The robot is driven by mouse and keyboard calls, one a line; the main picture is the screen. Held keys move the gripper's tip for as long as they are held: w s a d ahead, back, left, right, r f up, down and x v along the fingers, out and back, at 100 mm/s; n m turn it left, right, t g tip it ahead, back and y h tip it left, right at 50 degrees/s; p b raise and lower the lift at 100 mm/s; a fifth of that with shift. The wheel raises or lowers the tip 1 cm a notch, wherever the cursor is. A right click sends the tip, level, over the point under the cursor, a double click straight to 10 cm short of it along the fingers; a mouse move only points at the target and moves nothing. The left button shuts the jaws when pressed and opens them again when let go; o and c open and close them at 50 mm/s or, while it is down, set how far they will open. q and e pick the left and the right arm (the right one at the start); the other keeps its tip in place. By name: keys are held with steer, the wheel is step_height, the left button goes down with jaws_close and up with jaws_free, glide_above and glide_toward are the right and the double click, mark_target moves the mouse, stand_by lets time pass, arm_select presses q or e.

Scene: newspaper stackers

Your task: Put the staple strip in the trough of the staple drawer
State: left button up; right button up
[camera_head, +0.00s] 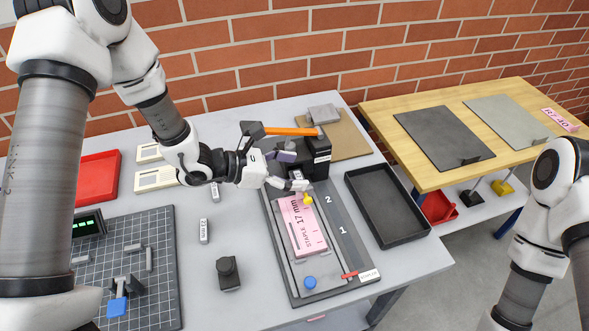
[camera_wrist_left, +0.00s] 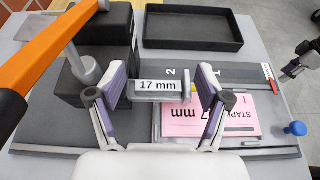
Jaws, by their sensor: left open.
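My left gripper (camera_head: 290,170) is open beside the black stapler block (camera_head: 314,160), which has an orange lever (camera_head: 290,131). In the left wrist view its fingers (camera_wrist_left: 161,92) stand either side of a small grey piece labelled "17 mm" (camera_wrist_left: 160,86). I cannot tell whether this piece is the staple strip, or whether it rests in the drawer's trough; the fingers partly hide the surroundings. A pink sheet reading "STAPLE 17 mm" (camera_head: 297,225) lies on the grey base plate (camera_head: 352,227). My right gripper (camera_wrist_left: 302,62) shows small at the right edge of the wrist view.
Small labelled grey pieces (camera_head: 203,231) lie left of the base plate. A black tray (camera_head: 385,205) stands to its right, a gridded mat (camera_head: 160,250) and a red tray (camera_head: 98,178) to the left. A black knob piece (camera_head: 228,273) stands in front. A wooden table (camera_head: 437,178) is at right.

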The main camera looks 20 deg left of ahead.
arm_select(q)
steer(key=shift+s+f, duration=0.15)
steer(key=shift+f, duration=0.15)
steer(key=r+p+v, duration=0.1)
steer(key=p+v, duration=0.1)
steer(key=v, duration=1)
steer(key=shift+w+a+r, duration=0.2)
steer(key=shift+a, duration=0.1)
steer(key=shift+c, duration=0.4)
